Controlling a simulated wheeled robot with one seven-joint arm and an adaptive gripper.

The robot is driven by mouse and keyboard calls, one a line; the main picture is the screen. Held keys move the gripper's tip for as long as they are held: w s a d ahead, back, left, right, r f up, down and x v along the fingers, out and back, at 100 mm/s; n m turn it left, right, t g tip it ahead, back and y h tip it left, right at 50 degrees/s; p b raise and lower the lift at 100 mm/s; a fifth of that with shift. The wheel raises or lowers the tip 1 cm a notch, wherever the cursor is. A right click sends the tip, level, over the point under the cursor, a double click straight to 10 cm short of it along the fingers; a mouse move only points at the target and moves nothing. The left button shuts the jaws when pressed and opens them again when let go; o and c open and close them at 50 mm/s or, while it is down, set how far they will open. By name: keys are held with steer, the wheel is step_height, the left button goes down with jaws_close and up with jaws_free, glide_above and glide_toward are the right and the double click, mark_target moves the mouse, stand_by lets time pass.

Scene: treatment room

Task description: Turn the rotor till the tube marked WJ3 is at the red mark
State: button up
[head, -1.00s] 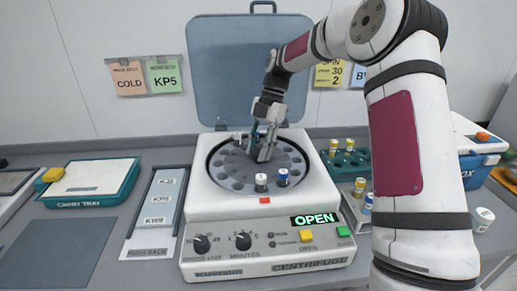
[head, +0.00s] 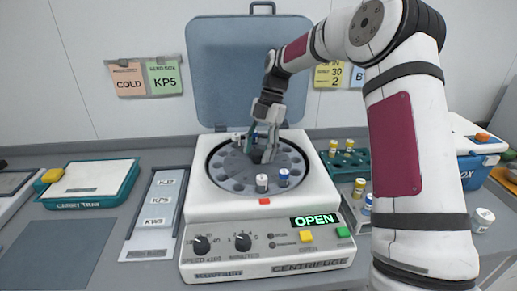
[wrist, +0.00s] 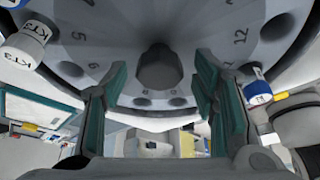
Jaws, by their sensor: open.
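The centrifuge rotor (head: 225,172) is a grey disc with numbered holes. A white-capped tube (head: 262,183) and a blue-capped tube (head: 283,178) stand at its front, close to the red mark (head: 265,201) on the rim. The white-capped tube is nearest the mark. My gripper (head: 262,148) is open over the rotor's middle, its fingers on either side of the hub (wrist: 160,70), apart from it. In the wrist view, a tube at the left (wrist: 22,45) reads KT3; the label of a blue-capped tube (wrist: 257,88) at the right is unclear. I cannot read WJ3 anywhere.
The centrifuge lid (head: 235,70) stands open behind the rotor. Its display (head: 315,220) reads OPEN. A carry tray (head: 125,185) lies further left.

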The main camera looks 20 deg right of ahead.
steer(key=shift+r, duration=0.1)
steer(key=v, duration=1.2)
steer(key=shift+w, duration=0.1)
steer(key=s+a+r+m+t+h, duration=0.1)
steer(key=s+a+r+m+h, duration=0.1)
steer(key=s+a+r+m, duration=0.5)
steer(key=s+a+m+t+h, duration=0.15)
steer(key=s+m, duration=0.35)
steer(key=s, duration=0.6)
steer(key=s+f+m+t, duration=0.2)
steer(key=s+m, duration=0.4)
steer(key=s, duration=0.3)
steer(key=s+f+m+t, duration=0.2)
steer(key=s+f+m, duration=0.3)
steer(key=s, duration=0.5)
steer(key=shift+d+f+m, duration=0.15)
steer(key=shift+d+m, duration=0.15)
steer(key=shift+m, duration=0.2)
